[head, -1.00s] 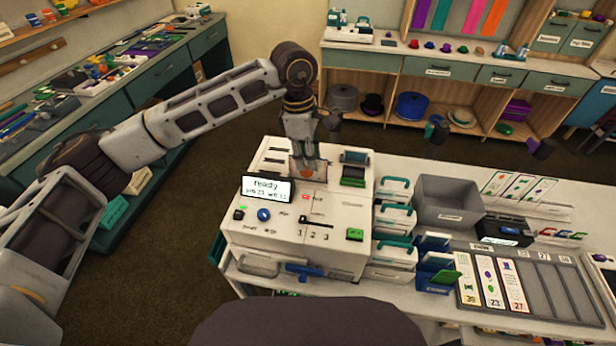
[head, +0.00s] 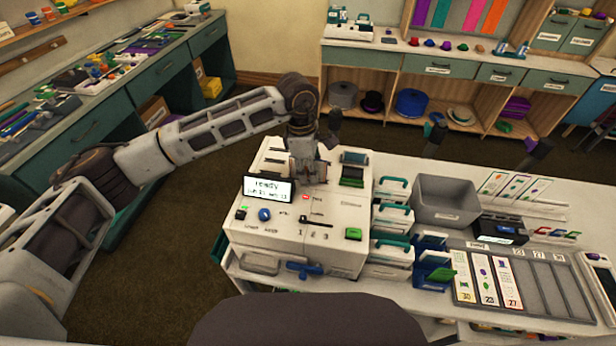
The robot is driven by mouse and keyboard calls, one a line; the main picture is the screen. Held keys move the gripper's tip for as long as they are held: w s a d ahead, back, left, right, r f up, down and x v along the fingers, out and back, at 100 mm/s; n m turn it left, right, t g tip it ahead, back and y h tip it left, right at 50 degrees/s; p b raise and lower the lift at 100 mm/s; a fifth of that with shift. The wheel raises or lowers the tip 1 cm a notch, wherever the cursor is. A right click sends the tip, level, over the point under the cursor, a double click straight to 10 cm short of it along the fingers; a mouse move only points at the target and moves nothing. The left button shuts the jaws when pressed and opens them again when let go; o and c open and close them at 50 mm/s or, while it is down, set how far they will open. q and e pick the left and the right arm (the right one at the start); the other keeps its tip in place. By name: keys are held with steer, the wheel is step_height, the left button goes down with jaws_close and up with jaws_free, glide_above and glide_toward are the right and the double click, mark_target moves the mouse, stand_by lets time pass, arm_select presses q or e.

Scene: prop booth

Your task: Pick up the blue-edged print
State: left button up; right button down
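My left gripper (head: 309,175) is low over the top of the white printing machine (head: 258,232), pointing down beside its "ready" screen (head: 268,190). Its fingers are small and dark here, and I cannot tell whether they are open or shut. The small print with an orange mark that showed at the fingertips earlier is now hidden behind the gripper. Its edge colour cannot be made out. Several tall printed strips (head: 486,279) stand in the grey slotted tray (head: 560,287) at the right; no blue edge is clear on them. My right gripper is not in view.
White cases with teal handles (head: 392,218) stand close against the machine's right side. A grey bin (head: 446,203) and a dark box (head: 503,229) stand farther right. A blue tool (head: 303,269) sits at the machine's front. Open floor lies left of the machine.

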arm_select(q)
steer(key=shift+f+b, duration=0.25)
steer(key=shift+b, duration=0.3)
stand_by(1.1)
jaws_close()
